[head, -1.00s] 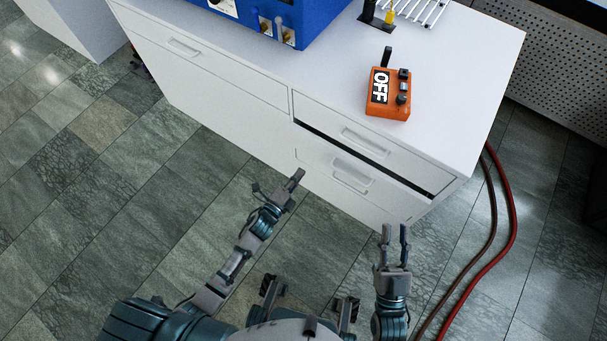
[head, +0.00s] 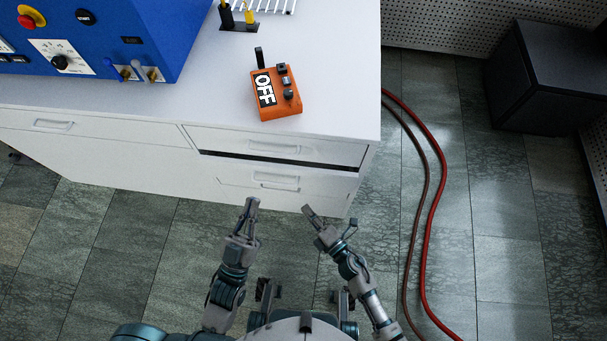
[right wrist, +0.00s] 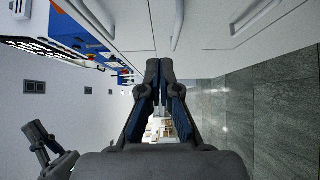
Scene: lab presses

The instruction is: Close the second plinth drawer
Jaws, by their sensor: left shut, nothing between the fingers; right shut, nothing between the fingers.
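The white plinth (head: 110,158) has an upper right drawer (head: 220,139) and a lower right drawer (head: 225,172) under it, each with a bar handle. A dark gap shows along the top of the lower drawer, which stands a little out. My left gripper (head: 251,203) is shut and empty, in front of the lower drawer and apart from it as far as I can see. My right gripper (head: 308,211) is shut and empty, near the right end of that drawer; contact cannot be told. In the right wrist view my right gripper (right wrist: 160,66) is beside white fronts with handles.
An orange box marked OFF (head: 277,93) and a blue machine (head: 100,40) stand on the plinth top. Red and brown hoses (head: 436,200) run along the floor at the right. A dark box (head: 548,80) stands further right. The tiled floor ahead is otherwise clear.

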